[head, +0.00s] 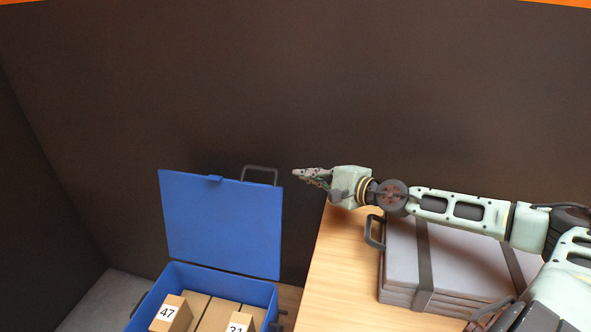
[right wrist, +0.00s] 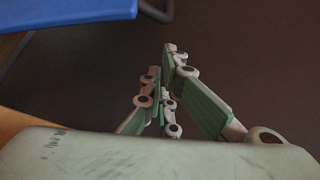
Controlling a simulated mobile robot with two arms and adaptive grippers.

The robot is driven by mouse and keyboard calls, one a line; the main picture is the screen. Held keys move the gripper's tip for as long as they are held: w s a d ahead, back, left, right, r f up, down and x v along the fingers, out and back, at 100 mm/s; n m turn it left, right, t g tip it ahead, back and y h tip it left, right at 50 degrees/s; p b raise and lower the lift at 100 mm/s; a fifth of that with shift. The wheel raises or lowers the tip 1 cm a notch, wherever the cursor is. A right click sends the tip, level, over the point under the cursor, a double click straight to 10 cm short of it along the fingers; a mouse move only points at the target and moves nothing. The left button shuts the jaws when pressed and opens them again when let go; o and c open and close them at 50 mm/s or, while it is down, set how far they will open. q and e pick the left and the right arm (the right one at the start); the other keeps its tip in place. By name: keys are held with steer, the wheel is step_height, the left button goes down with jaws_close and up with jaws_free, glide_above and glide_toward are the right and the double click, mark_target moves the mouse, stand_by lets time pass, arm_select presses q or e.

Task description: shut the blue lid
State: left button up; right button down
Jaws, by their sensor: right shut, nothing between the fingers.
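The blue lid (head: 222,225) stands open and upright at the back of the blue box (head: 205,278) in the head view. A small tab sits on its top edge. In the right wrist view the lid (right wrist: 70,12) shows at the upper left. My right gripper (head: 298,175) is shut and empty, just right of the lid's upper right corner and apart from it in the picture. Its closed fingers (right wrist: 165,90) show in the right wrist view, pointing away from the lid. My left gripper is not in view.
Cardboard boxes, one marked 47 (head: 168,313) and one marked 31 (head: 238,322), lie inside the blue box. A dark handle (head: 260,169) rises behind the lid. A wooden table (head: 335,290) with a strapped grey case (head: 450,265) stands at right. A dark wall is behind.

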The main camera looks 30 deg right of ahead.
steer(key=shift+a+p+x, duration=0.15)
steer(key=shift+p+x, duration=0.45)
steer(key=shift+x, duration=0.5)
steer(key=shift+a+p+x, duration=0.2)
steer(key=shift+p+x, duration=0.4)
steer(key=shift+x, duration=0.5)
steer(key=shift+s+r, duration=0.1)
